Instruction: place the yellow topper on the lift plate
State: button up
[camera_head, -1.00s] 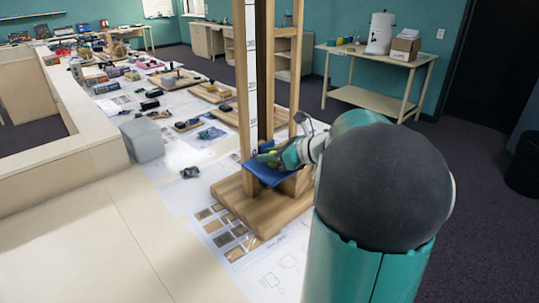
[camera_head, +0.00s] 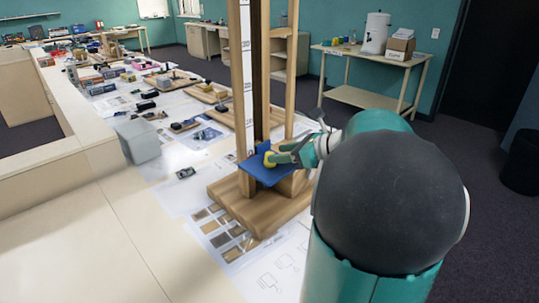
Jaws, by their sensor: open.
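The yellow topper (camera_head: 269,160) is a small rounded piece. It appears to sit upright on the blue lift plate (camera_head: 262,175), near the plate's back panel. The plate is at the bottom of a tall wooden lift tower with a scale strip. My gripper (camera_head: 277,155) is open, just to the right of the topper, with its fingertips close beside it. I cannot tell whether a fingertip still touches the topper.
The tower's wooden base (camera_head: 258,207) stands on printed sheets on the long table. A grey box (camera_head: 139,140) and several small models on wooden boards lie to the left and behind. The tower's posts rise close to my gripper. The near left tabletop is clear.

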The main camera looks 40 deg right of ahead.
jog(key=v, duration=0.6)
jog(key=w+a+f+n+g, duration=0.1)
jog(key=a+f+n+g, duration=0.15)
jog(key=a+n, duration=0.55)
jog(key=a+f+n+g, duration=0.1)
jog(key=a+n+g, duration=0.35)
jog(key=a, duration=0.85)
jog(key=s+a+f+n+h, duration=0.1)
jog(key=s+a+n, duration=0.3)
jog(key=n, duration=0.6)
jog(key=s+a+f+n+h, duration=0.2)
jog(key=s+a+n+h, duration=0.1)
jog(key=a+n, duration=0.6)
jog(key=shift+s+f+n, duration=0.35)
jog(key=shift+s+n, duration=0.1)
jog(key=shift+s, duration=0.1)
